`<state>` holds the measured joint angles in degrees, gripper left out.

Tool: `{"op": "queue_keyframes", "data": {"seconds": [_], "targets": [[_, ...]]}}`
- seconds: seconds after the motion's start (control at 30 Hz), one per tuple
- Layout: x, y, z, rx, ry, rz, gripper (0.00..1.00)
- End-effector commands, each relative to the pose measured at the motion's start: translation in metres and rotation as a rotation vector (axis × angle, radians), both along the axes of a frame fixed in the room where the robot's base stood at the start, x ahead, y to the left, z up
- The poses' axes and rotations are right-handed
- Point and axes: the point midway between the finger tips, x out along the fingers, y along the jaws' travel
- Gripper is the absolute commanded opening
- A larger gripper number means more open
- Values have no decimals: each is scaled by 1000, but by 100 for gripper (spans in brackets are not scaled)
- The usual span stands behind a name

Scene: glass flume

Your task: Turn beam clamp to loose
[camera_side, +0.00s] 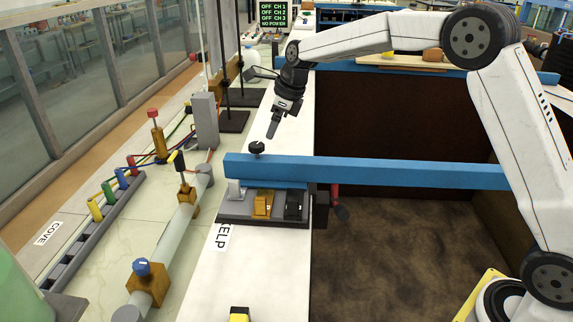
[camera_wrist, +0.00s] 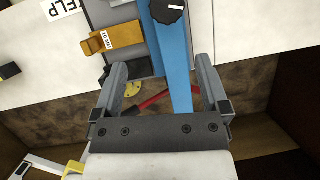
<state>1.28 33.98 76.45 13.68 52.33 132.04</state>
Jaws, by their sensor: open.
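A blue beam (camera_side: 370,172) runs across the dark pit, its left end over a grey block on the white ledge. A black knob (camera_side: 257,148) stands on top of that end. In the wrist view the knob (camera_wrist: 168,10) is cut by the top edge and bears a white mark. A red lever (camera_side: 335,190) sits below the beam at the pit edge; it also shows in the wrist view (camera_wrist: 152,101). I cannot tell which of these works the clamp. My gripper (camera_side: 271,132) is open and empty, above the knob, apart from it. Its fingers (camera_wrist: 160,66) appear either side of the beam.
A brass switch (camera_side: 263,204) and a black one (camera_side: 294,205) sit on the block beside the beam. A glass pipe (camera_side: 180,230) with valves runs along the left. Black stands (camera_side: 233,121) are behind. The dark pit (camera_side: 410,260) is open.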

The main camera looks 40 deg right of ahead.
Motion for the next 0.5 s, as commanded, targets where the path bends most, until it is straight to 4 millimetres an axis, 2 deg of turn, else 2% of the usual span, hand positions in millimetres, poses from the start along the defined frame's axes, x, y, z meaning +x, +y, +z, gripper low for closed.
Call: {"op": "queue_keyframes", "data": {"seconds": [0.5], "targets": [[-45,-9,-15,-119,-9,318,95]]}}
